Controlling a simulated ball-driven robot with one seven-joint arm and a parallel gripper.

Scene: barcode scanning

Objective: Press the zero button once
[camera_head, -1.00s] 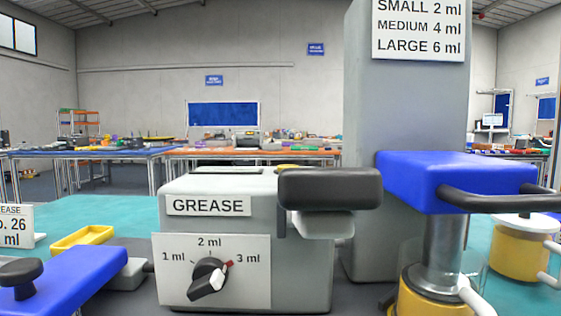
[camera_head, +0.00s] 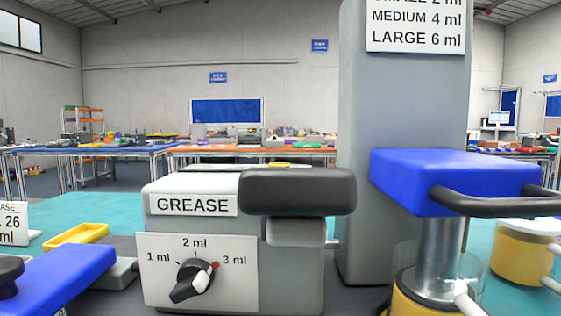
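I see no button marked zero in the camera_head view. A grey dispenser box labelled GREASE (camera_head: 285,277) stands close in front, left of centre. Its white plate (camera_head: 155,290) carries a black and white dial (camera_head: 194,280) with marks 1 ml, 2 ml and 3 ml. The dial has a small red mark near 3 ml. A thick black bar (camera_head: 297,191) juts from the top right of the box. My gripper is not in view.
A grey column (camera_head: 400,120) with a volume sign (camera_head: 416,38) rises behind. A blue block (camera_head: 455,180) with a dark handle sits over a yellow pot (camera_head: 410,303) at right. A yellow tray (camera_head: 76,235) and blue lever (camera_head: 65,280) are at left. Workbenches stand far behind.

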